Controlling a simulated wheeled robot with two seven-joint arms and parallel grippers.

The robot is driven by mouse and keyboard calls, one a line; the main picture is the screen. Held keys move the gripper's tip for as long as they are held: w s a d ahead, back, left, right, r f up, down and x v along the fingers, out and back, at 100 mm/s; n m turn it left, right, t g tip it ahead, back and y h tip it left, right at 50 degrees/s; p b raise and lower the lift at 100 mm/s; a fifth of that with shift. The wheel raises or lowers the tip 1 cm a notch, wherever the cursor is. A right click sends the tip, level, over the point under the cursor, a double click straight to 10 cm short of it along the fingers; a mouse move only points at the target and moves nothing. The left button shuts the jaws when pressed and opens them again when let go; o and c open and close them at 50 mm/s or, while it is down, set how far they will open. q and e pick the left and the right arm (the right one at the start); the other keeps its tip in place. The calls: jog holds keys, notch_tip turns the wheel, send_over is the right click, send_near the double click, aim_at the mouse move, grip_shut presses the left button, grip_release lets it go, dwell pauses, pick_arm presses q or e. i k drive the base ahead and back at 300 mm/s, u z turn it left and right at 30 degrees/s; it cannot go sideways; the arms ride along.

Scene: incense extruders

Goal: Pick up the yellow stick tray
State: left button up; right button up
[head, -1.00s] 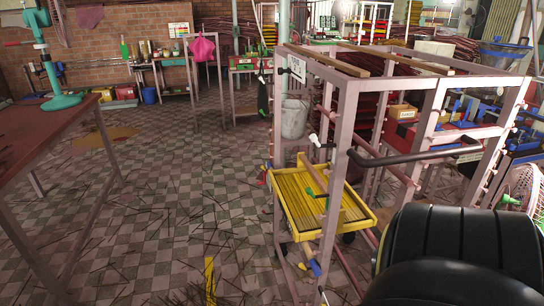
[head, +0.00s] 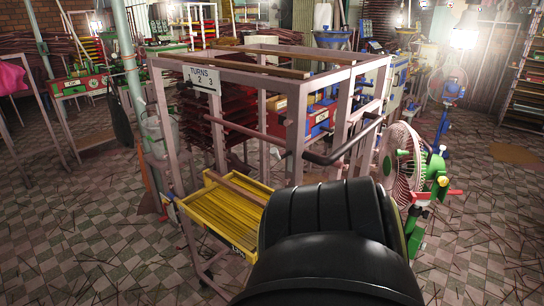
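The yellow stick tray (head: 226,214) sits low in the near left part of a pinkish metal rack cart, left of centre in the head view. It is filled with thin yellowish sticks, and its right end is hidden behind my own black arm link. It looks slightly tilted in the picture. Neither of my grippers shows in this view, so I cannot see either one at the tray.
The rack cart (head: 289,131) has upright posts, a black handle bar (head: 343,143) and a "TURNS 2 3" sign (head: 202,79). A fan (head: 401,163) and a green-and-red machine (head: 436,184) stand to its right. Loose sticks litter the checkered floor (head: 90,226).

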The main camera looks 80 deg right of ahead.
aim_at(231, 211)
jog(key=z, duration=2.15)
